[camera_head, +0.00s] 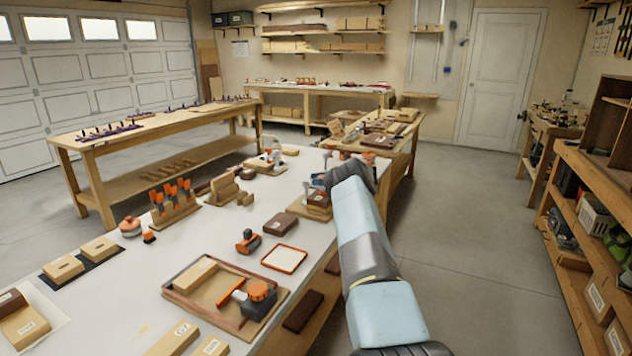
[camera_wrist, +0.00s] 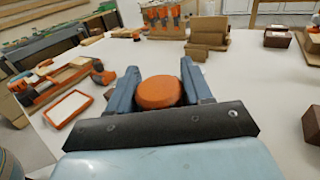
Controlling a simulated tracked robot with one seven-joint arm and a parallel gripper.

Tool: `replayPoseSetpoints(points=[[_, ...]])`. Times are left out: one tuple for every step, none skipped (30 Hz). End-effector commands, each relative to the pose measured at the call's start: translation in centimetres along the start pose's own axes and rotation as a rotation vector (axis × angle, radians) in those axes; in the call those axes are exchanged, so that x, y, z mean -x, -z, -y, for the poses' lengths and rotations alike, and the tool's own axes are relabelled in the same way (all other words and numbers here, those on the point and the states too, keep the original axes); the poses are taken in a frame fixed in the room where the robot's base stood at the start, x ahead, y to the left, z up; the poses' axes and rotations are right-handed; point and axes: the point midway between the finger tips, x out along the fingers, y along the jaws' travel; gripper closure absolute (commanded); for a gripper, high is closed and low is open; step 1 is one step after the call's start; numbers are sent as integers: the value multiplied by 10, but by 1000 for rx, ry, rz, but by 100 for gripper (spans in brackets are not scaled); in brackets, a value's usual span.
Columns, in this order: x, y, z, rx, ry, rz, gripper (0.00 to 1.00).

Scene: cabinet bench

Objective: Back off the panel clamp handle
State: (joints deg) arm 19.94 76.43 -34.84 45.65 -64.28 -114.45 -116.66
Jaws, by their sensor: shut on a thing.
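The panel clamp handle shows in the wrist view as a round orange knob (camera_wrist: 160,92) between the two blue-grey fingers. My gripper (camera_wrist: 159,76) is shut on it, one finger on each side. The clamp's body below the knob is hidden by my gripper's dark front plate. In the head view my gripper (camera_head: 318,182) is at the far right edge of the white bench, partly hidden by my arm. The knob cannot be made out there.
The white bench top (camera_head: 215,250) holds a wooden tray (camera_head: 181,299) with an orange-and-black tool, an orange-rimmed white panel (camera_head: 285,259), a block with orange clamps (camera_head: 173,198) and several wood blocks. Bare bench surface shows in the wrist view right of my gripper.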

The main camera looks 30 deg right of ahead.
Motion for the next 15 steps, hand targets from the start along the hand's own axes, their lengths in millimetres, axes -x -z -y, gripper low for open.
replayPoseSetpoints(points=[[-2, -1, 0, 4, -23, 5, 81], [-2, -1, 0, 4, -36, 5, 81], [-2, -1, -1, 3, -50, 5, 81], [-2, -1, -1, 4, -62, 5, 81], [-2, 0, -1, 3, -73, 5, 81], [-2, 0, -1, 3, -87, 4, 81], [-2, 0, -2, 3, -97, 4, 81], [-2, 0, -2, 3, -107, 4, 81], [-2, 0, -2, 3, -120, 4, 81], [-2, 0, -2, 3, -129, 4, 81], [-2, 0, -2, 3, -139, 4, 81], [-2, 1, -3, 1, -150, 4, 81], [-2, 1, -3, 2, -158, 4, 81], [-2, 1, -3, 2, -166, 4, 81], [-2, 1, -3, 1, -176, 3, 81]])
